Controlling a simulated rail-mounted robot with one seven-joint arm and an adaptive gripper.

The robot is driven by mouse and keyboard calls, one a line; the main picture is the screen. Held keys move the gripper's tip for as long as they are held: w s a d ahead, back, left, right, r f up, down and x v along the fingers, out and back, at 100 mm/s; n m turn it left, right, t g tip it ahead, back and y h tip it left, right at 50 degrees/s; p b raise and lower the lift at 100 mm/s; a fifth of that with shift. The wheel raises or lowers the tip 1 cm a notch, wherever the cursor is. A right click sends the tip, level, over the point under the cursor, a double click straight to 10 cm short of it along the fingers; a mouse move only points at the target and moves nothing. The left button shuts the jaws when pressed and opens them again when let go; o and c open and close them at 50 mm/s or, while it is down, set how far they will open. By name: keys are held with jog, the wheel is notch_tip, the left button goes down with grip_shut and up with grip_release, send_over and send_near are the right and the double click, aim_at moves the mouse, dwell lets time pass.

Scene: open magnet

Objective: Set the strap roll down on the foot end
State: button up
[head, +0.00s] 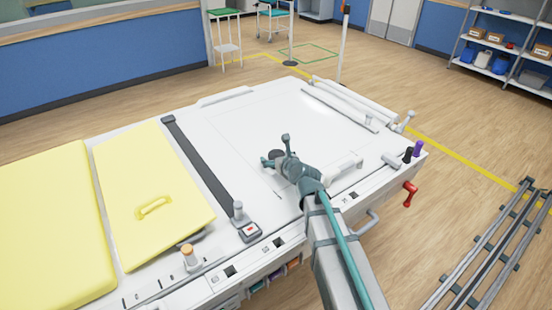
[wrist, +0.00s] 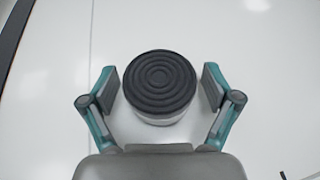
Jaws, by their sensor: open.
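The strap roll (wrist: 160,82) is a dark grey round coil with ring-like ridges on top and a pale lower part. In the wrist view it stands upright between the two fingers of my gripper (wrist: 159,88), with a gap on each side. In the head view the roll (head: 276,154) is a small dark shape, partly hidden by my gripper (head: 277,155). My gripper is open around it. The roll appears to rest on the white table end (head: 245,125); its base is hidden. No sign marks this part as the foot end.
A dark strip (head: 195,158) crosses the white top left of my gripper. Yellow pads (head: 150,195) lie further left. White bars (head: 340,108) lie at the far right of the top. A red handle (head: 410,190) juts from the side. The white surface behind the roll is clear.

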jog(key=b+v, duration=0.1)
jog(key=v, duration=0.8)
jog(key=shift+s+d+f, duration=0.1)
jog(key=shift+s+f, duration=0.05)
jog(key=shift+s, duration=0.1)
jog(key=shift+w+b, duration=0.15)
jog(key=shift+b, duration=1.9)
jog(key=b+v, duration=0.1)
jog(key=b, duration=0.4)
jog(key=shift+s, duration=0.35)
jog(key=shift+s+d+r+b, duration=0.3)
jog(key=shift+r+b, duration=0.15)
jog(key=shift+b, duration=0.45)
jog(key=shift+r, duration=0.1)
